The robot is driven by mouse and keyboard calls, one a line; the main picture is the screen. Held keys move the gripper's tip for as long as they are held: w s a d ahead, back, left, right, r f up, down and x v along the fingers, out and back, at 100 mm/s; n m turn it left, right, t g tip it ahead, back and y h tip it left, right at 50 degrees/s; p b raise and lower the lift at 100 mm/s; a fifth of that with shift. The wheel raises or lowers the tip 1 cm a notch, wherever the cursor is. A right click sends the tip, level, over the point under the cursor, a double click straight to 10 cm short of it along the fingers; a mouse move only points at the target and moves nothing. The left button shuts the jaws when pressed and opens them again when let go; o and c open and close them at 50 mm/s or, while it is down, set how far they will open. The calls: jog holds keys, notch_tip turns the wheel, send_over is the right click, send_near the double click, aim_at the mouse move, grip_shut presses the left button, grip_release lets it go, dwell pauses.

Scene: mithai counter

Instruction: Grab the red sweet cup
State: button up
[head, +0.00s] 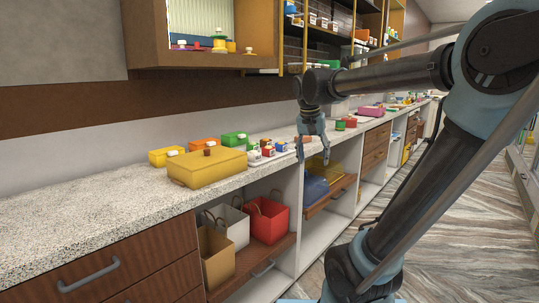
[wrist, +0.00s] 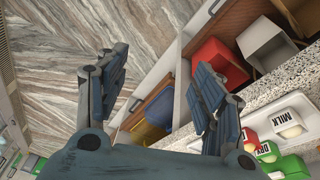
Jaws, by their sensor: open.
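A small red thing, likely a cup, also shows in the wrist view (wrist: 250,138), partly hidden by the right finger's base. My gripper (head: 313,152) is open and empty, pointing down at the counter's front edge, to the right of the cluster. In the wrist view its two fingers (wrist: 160,68) are spread wide, with floor and shelf fronts between them.
A yellow box (head: 207,168) stands left of the cups, with smaller yellow, orange and green boxes behind. A white cup labelled MILK (wrist: 289,128) is near the red one. Below the counter are a red bag (head: 268,220) and an open drawer (head: 330,194). The front-left counter is clear.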

jog(key=w+a+r+m, duration=0.2)
jog(key=w+a+r, duration=0.6)
jog(key=w+a, duration=0.2)
jog(key=m+t+h, duration=0.1)
jog(key=m, duration=0.1)
send_near(268, 147)
jog(key=x, duration=1)
jog(key=shift+w+a+f, duration=0.1)
jog(key=shift+w, duration=0.25)
jog(key=c, duration=1.1)
